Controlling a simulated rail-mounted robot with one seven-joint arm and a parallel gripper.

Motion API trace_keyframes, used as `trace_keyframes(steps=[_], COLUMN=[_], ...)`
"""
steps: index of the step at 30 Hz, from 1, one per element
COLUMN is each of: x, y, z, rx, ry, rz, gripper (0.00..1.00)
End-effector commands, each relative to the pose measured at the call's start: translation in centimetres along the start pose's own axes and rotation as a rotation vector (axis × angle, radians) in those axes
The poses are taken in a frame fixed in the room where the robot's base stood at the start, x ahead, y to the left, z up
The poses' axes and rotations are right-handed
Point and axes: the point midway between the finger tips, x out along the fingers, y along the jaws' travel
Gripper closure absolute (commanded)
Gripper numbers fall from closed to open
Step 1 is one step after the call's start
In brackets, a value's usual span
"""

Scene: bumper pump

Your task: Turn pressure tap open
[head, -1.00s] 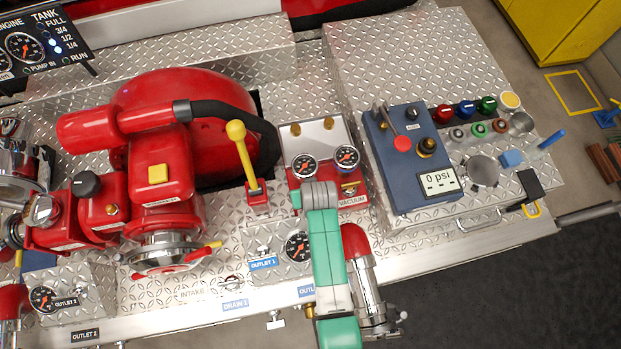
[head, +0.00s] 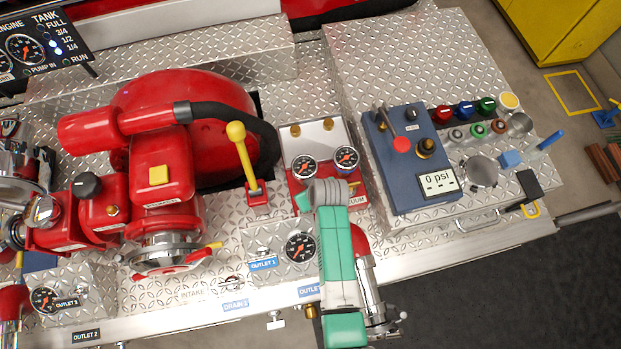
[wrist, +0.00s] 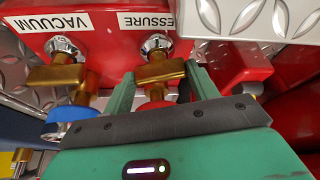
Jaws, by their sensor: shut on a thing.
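In the wrist view the pressure tap (wrist: 160,70) is a brass bar handle on a chrome stem, under the partly covered PRESSURE label (wrist: 146,21) on the red panel. Its bar lies roughly crosswise in that view. My gripper (wrist: 159,80) has its two green fingers on either side of the tap and is shut on it. In the head view my gripper (head: 326,194) is at the lower part of the red gauge panel (head: 300,188) and hides the pressure tap.
The brass vacuum tap (wrist: 56,75) is close beside the pressure tap. Two round gauges (head: 304,167) (head: 346,158) sit above on the panel. A yellow-knobbed lever (head: 243,158) stands to the left, and a blue control box (head: 409,160) to the right.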

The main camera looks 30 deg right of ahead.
Motion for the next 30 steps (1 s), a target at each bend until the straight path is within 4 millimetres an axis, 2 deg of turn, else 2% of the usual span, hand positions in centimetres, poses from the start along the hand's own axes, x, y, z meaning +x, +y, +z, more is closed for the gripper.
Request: trace_keyframes(steps=[15,30], x=[0.05,-0.01], y=[0.32,0.31], z=[-0.14,-0.16], rx=[-0.352,-0.471], ry=[0.002,0.001], rz=[-0.146,-0.195], gripper=[0.65,0.65])
